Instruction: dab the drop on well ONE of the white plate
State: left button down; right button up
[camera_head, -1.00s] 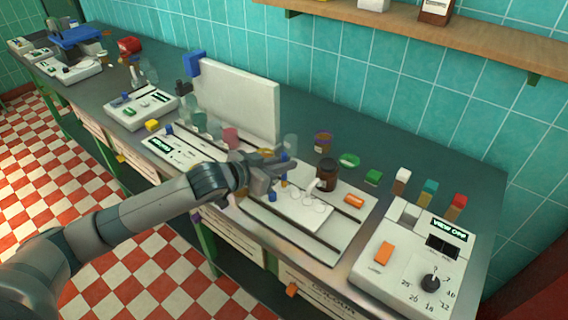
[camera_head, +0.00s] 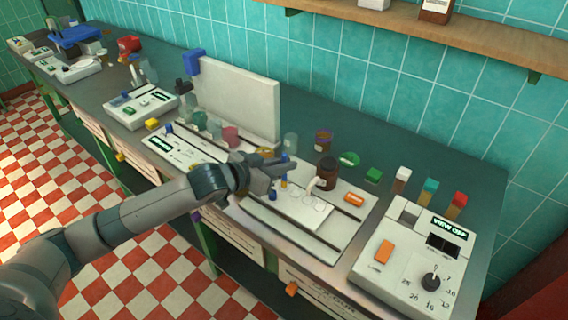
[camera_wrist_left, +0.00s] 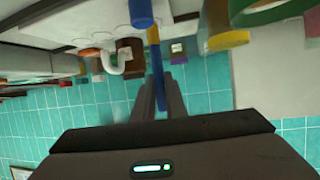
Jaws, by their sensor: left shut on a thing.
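The white plate (camera_head: 300,208) lies on the board at the front of the bench, with round wells at its right end. I cannot read the well numbers or make out a drop. My left gripper (camera_head: 280,170) is above the plate's far left part, shut on a thin blue and yellow stick (camera_head: 284,181). In the left wrist view, the stick (camera_wrist_left: 158,78) stands between the fingers (camera_wrist_left: 161,92). A blue piece (camera_head: 272,195) shows below the gripper; I cannot tell if it belongs to the stick. My right gripper is not in view.
A brown bottle (camera_head: 327,173) and a white bent tube (camera_head: 312,184) stand close right of the gripper. An orange block (camera_head: 354,200) lies on the board. A device with a dial (camera_head: 417,262) stands at right. A white upright panel (camera_head: 240,100) stands behind left.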

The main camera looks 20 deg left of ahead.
aim_at(284, 154)
pick_arm(q)
jog(key=shift+f, duration=0.15)
dwell(0.6)
jog(key=shift+f, duration=0.15)
dwell(0.8)
jog(key=shift+s+f+p, duration=0.1)
jog(key=shift+p, duration=0.2)
dwell(0.8)
notch_tip(284, 154, up, 7)
jog(key=p, duration=0.7)
jog(key=shift+r+p, duration=0.2)
jog(key=shift+p, duration=0.1)
